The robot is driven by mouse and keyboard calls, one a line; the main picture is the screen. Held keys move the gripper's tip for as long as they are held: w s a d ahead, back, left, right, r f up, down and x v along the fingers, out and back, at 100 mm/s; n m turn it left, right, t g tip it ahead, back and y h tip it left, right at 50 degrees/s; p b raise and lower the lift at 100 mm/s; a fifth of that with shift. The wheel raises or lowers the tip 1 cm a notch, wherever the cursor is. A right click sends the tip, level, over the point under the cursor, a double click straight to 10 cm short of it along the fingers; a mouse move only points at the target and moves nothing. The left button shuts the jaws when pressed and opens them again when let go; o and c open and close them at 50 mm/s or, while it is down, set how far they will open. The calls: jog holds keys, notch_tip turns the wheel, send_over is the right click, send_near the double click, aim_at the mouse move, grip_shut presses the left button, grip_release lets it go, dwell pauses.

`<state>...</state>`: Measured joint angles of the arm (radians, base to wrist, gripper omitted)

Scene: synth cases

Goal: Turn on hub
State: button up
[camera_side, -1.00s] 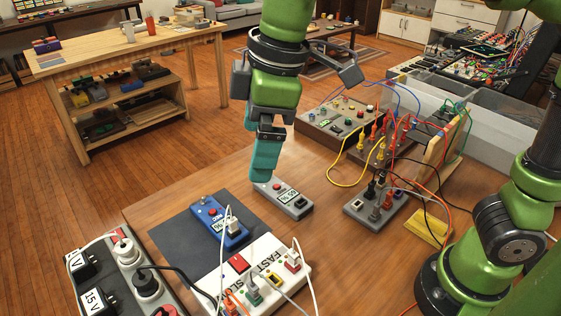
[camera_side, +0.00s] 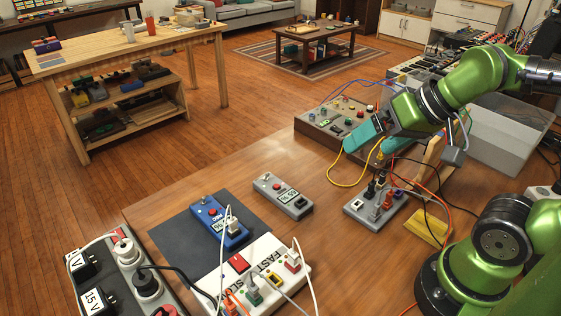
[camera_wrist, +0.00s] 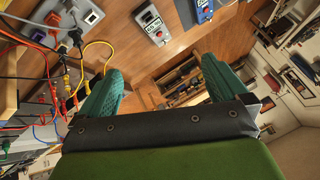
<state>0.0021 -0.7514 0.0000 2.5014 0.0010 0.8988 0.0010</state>
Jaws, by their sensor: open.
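A white block marked "FAST" and partly "SLO" (camera_side: 264,244), which looks like the hub, lies at the table's front edge in the side view. It has a red switch (camera_side: 238,263) and several plugs with cables. Whether the switch is on or off I cannot tell. A small grey block (camera_side: 359,207) with dark and orange plugs lies farther right; it also shows at the top left of the wrist view (camera_wrist: 93,17). My gripper (camera_side: 367,149) is open and empty, with teal fingers, above the table's back right, well away from the white block. Its fingers also show in the wrist view (camera_wrist: 162,66).
A blue device (camera_side: 211,212) with a display lies on a dark mat (camera_side: 180,240). A grey device (camera_side: 270,184) lies behind it. A power strip (camera_side: 128,258) with black adapters is at front left. A panel with cables (camera_side: 318,122) stands behind.

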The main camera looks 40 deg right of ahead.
jog(key=shift+a, duration=0.1)
jog(key=shift+c, duration=1.1)
jog(key=shift+a+f, duration=0.25)
jog(key=shift+a, duration=0.05)
jog(key=shift+c, duration=1.2)
jog(key=w+a+n+g, duration=0.1)
jog(key=a, duration=0.2)
jog(key=w+a+f+n+g, duration=0.1)
jog(key=w+a, duration=0.1)
jog(key=a, duration=0.2)
jog(key=w+a+f+n+g, duration=0.1)
jog(key=w+a+n+g, duration=0.1)
jog(key=a, duration=0.1)
jog(key=shift+a+f+y, duration=0.15)
jog(key=shift+a+y, duration=0.1)
jog(key=shift+y, duration=0.05)
grip_shut()
jog(key=w+a+f+g+h, duration=0.1)
jog(key=w+a, duration=0.1)
jog(key=a, duration=0.4)
jog(key=w+a+f+h, duration=0.1)
jog(key=w+a, duration=0.1)
jog(key=a, duration=0.5)
jog(key=shift+w+g+h, duration=0.3)
jog(key=shift+g, duration=0.1)
jog(key=shift+f, duration=0.15)
